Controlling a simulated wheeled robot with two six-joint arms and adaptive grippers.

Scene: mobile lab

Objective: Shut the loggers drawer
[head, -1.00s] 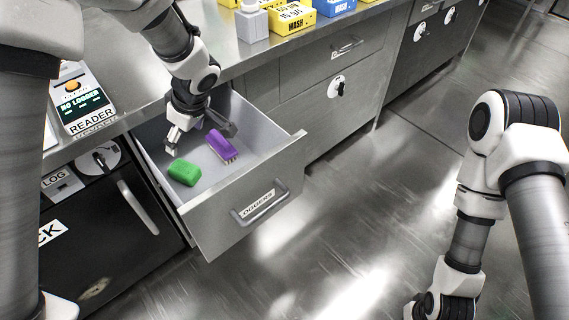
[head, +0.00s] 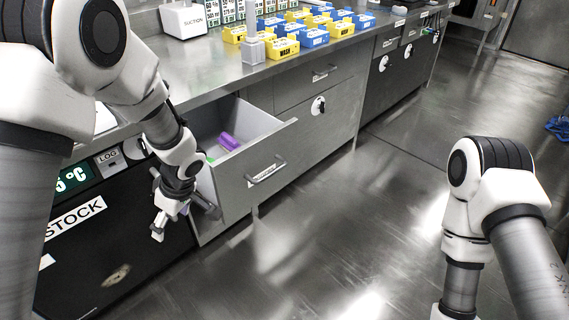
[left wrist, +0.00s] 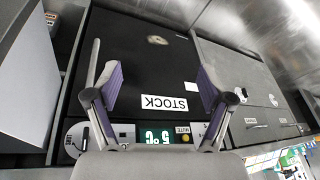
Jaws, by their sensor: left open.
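The loggers drawer (head: 238,187) stands open below the bench, with a bar handle (head: 267,169) on its grey front. Inside it lie a purple logger (head: 228,141) and a green logger (head: 211,160), the green one mostly hidden by the drawer's side wall. My left gripper (head: 172,222) is open and empty, outside the drawer on its left, in front of the black STOCK door. In the left wrist view the open fingers (left wrist: 162,82) show with nothing between them, and a grey panel (left wrist: 32,85), apparently the drawer, stands to the left. My right gripper is out of view.
The black STOCK cabinet (head: 110,250) with its temperature display is left of the drawer. Yellow and blue boxes (head: 284,48) and a SUCTION unit (head: 184,20) stand on the bench. The floor in front of the drawer is clear.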

